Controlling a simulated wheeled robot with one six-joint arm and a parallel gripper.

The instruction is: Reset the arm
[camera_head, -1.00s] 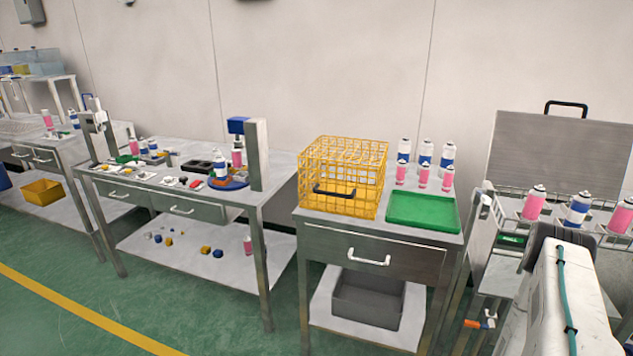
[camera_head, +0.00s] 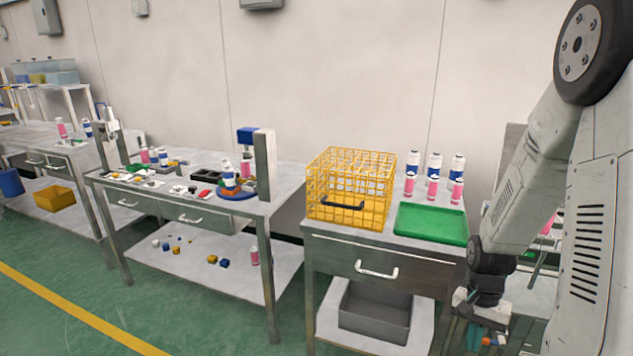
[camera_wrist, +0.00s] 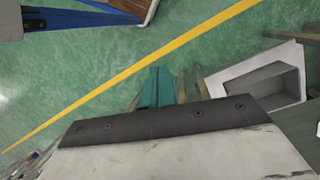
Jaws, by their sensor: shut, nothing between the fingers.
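My arm rises on the right of the head view and bends down at the far right. Its end with my gripper (camera_head: 474,338) hangs low, to the right of the drawer table and near its right edge. In the wrist view the teal fingers of my gripper (camera_wrist: 158,76) point away over the green floor. They are together and hold nothing. The fingertips are small and partly hidden in the head view.
Floor in front is clear.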

